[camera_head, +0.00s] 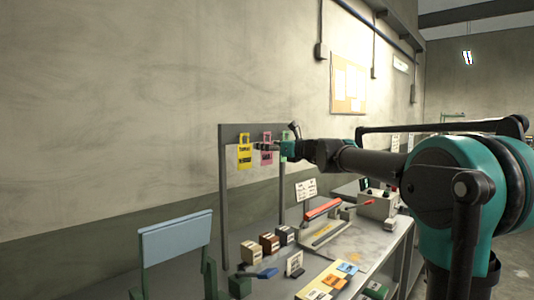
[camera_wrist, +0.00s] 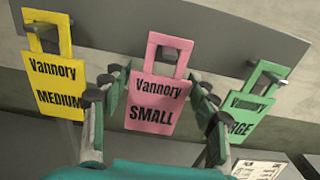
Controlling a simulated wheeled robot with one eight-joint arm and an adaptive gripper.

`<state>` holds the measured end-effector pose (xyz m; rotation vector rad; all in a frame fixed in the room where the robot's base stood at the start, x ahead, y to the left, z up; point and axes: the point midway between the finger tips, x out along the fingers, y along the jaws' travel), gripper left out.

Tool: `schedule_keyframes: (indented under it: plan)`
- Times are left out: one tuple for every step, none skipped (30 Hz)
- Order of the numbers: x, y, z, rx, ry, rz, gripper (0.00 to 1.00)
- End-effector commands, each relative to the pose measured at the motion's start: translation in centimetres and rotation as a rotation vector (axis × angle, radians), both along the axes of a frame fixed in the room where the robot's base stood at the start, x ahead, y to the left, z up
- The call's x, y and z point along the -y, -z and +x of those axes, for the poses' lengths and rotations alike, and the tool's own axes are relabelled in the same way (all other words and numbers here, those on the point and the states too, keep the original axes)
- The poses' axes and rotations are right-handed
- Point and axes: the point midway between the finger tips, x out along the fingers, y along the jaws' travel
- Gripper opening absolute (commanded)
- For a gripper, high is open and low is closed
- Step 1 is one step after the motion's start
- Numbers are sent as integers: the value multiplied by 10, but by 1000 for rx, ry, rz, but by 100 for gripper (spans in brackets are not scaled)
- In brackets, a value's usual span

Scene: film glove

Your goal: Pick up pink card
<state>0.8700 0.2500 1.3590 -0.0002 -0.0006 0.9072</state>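The pink card (camera_wrist: 158,103), printed "Vannory SMALL", hangs by its cut-out loop from a peg on a grey board. It also shows in the head view (camera_head: 266,155), partly covered by my gripper. In the wrist view my gripper (camera_wrist: 157,88) is open, with one finger on each side of the pink card and small gaps between them. In the head view my gripper (camera_head: 268,147) reaches in from the right at card height. Whether it touches the card cannot be told.
A yellow "MEDIUM" card (camera_wrist: 52,82) hangs to the left and a green "LARGE" card (camera_wrist: 240,115) to the right, close to my fingers. The bench (camera_head: 375,245) below holds small boxes, tools and colored cards.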

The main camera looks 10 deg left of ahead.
Motion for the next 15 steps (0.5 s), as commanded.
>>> schedule_keyframes:
  plan:
    - [0, 0, 0, 0, 0, 0, 50]
    - [0, 0, 0, 0, 0, 0, 46]
    - [0, 0, 0, 0, 0, 0, 41]
    - [0, 0, 0, 0, 0, 0, 37]
    - [0, 0, 0, 0, 0, 0, 33]
    - [0, 0, 0, 0, 0, 0, 31]
    - [0, 0, 0, 0, 0, 0, 30]
    - [0, 0, 0, 0, 0, 0, 30]
    - [0, 0, 0, 0, 0, 0, 30]
    - [0, 0, 0, 0, 0, 0, 30]
    - [0, 0, 0, 0, 0, 0, 30]
    - [0, 0, 0, 0, 0, 0, 30]
    - [0, 0, 0, 0, 0, 0, 30]
    - [0, 0, 0, 0, 0, 0, 30]
    - [0, 0, 0, 0, 0, 0, 30]
